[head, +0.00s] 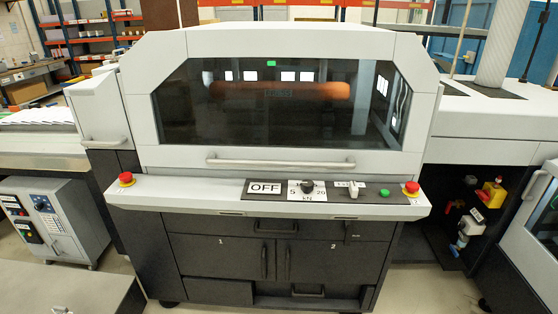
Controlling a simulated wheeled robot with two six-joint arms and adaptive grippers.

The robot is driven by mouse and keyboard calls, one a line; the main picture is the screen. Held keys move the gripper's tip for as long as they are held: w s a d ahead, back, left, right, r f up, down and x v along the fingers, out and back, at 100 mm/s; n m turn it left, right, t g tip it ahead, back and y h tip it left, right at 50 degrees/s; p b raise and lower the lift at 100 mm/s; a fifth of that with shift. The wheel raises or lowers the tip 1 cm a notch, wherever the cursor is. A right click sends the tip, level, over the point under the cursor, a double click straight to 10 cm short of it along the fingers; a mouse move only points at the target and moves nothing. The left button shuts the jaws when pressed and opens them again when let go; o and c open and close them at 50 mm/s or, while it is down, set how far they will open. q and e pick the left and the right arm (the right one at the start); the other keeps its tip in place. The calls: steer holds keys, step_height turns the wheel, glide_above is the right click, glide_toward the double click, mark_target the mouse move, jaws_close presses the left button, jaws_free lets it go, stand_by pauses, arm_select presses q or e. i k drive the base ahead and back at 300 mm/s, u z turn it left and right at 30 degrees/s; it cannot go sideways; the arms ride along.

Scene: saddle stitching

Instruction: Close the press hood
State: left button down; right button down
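The press hood (168,64) is a light grey cover with a large dark window (280,130) at the middle of the head view. It appears to be down, its lower edge meeting the front panel. A long horizontal hood handle (280,163) runs along its lower front. An orange roller-like shape shows through the window, partly lost in reflections. Neither of my grippers is in view.
The control ledge below the hood has an OFF label (265,188), a dial (307,185), a green button (384,193) and red stop buttons at left (126,179) and right (411,188). Dark cabinet doors (225,257) stand below. Grey floor shows at lower right.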

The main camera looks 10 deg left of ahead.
mark_target(269, 99)
steer(key=z, duration=0.3)
steer(key=i, duration=0.85)
steer(key=u, duration=0.1)
